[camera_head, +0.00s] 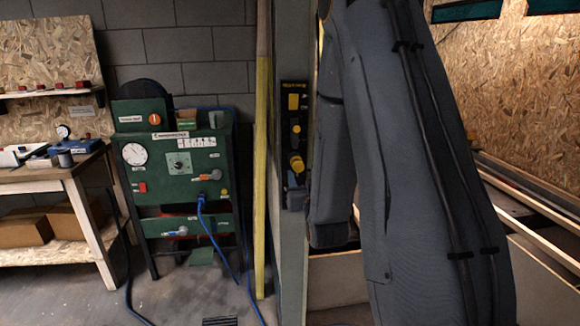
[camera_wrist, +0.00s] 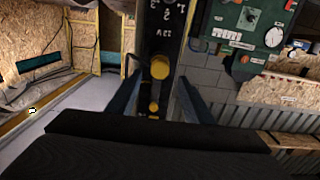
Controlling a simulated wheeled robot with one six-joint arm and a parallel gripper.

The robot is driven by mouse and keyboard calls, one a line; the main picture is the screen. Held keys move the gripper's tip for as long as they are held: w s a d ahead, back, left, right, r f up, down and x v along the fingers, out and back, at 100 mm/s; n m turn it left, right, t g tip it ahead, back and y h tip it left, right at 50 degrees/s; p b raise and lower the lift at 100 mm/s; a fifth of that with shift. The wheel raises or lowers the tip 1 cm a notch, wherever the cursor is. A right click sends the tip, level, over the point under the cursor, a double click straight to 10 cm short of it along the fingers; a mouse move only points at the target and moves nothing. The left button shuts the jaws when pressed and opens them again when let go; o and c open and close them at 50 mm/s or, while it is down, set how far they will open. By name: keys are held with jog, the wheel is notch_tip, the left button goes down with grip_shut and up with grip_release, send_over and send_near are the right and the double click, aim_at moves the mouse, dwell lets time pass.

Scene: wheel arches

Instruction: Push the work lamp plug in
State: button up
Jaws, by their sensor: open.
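A narrow dark panel (camera_head: 286,92) is fixed to a grey post, right of centre in the head view. It bears a yellow block near its top and a round yellow piece (camera_head: 297,164) lower down, which may be the work lamp plug. In the wrist view the panel (camera_wrist: 168,35) runs down the middle, with a large round yellow piece (camera_wrist: 160,67) and a smaller yellow one (camera_wrist: 154,106). My gripper (camera_wrist: 161,80) is open, one finger on each side of the panel. Whether the fingers touch anything cannot be told.
A green control cabinet (camera_head: 178,166) with a gauge and blue cables stands left of the post. A wooden workbench (camera_head: 45,178) is at far left. A yellow-edged upright (camera_head: 262,180) stands beside the post.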

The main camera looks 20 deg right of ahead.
aim_at(299, 167)
jog(key=p+x, duration=0.2)
jog(key=x, duration=0.4)
jog(key=shift+d+r, duration=0.1)
jog(key=shift+r, duration=0.05)
jog(key=shift+p+x, duration=0.35)
jog(key=shift+x, duration=0.45)
grip_shut()
